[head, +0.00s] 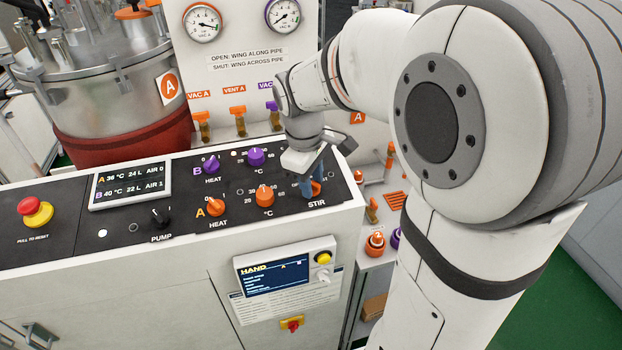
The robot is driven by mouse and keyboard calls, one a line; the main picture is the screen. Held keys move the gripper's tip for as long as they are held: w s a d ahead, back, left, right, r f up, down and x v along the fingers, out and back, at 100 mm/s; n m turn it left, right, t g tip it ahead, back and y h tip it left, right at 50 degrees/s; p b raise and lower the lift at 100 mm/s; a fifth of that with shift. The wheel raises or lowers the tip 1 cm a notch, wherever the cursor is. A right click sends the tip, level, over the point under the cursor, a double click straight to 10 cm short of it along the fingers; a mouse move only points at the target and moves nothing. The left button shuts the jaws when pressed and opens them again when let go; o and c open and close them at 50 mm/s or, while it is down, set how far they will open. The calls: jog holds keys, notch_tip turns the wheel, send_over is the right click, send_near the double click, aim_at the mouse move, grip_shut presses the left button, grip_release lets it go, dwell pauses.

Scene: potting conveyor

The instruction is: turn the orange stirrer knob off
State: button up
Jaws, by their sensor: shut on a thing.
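The orange stirrer knob (316,188) sits at the right end of the black control panel (130,228), above the STIR label. Only a little of it shows beside my gripper. My gripper (308,188) points down at it with its blue fingertips, shut on the knob. The knob's pointer and setting are hidden by the fingers.
An orange HEAT knob (216,207) and an orange °C knob (265,195) stand left of the gripper. Purple knobs (256,156) sit behind them. A red emergency button (33,207) is far left. Valves with orange handles (237,112) line the back panel.

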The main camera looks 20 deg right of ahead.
dwell(0.3)
jog(key=o, duration=1)
jog(key=shift+c, duration=0.2)
notch_tip(320, 180, up, 8)
jog(key=shift+s+a+b, duration=0.2)
jog(key=shift+a+b, duration=0.1)
jog(key=shift+a, duration=0.15)
jog(key=shift+f, duration=0.1)
jog(key=s+f+m+t, duration=0.1)
jog(key=s+f+m, duration=0.2)
jog(key=s, duration=0.4)
jog(key=s+d+f+m+t+y, duration=0.1)
jog(key=s+f+m, duration=0.2)
jog(key=s+m, duration=0.2)
jog(key=shift+s+f+m+t, duration=0.3)
jog(key=shift+s+m, duration=0.1)
jog(key=shift+s, duration=0.55)
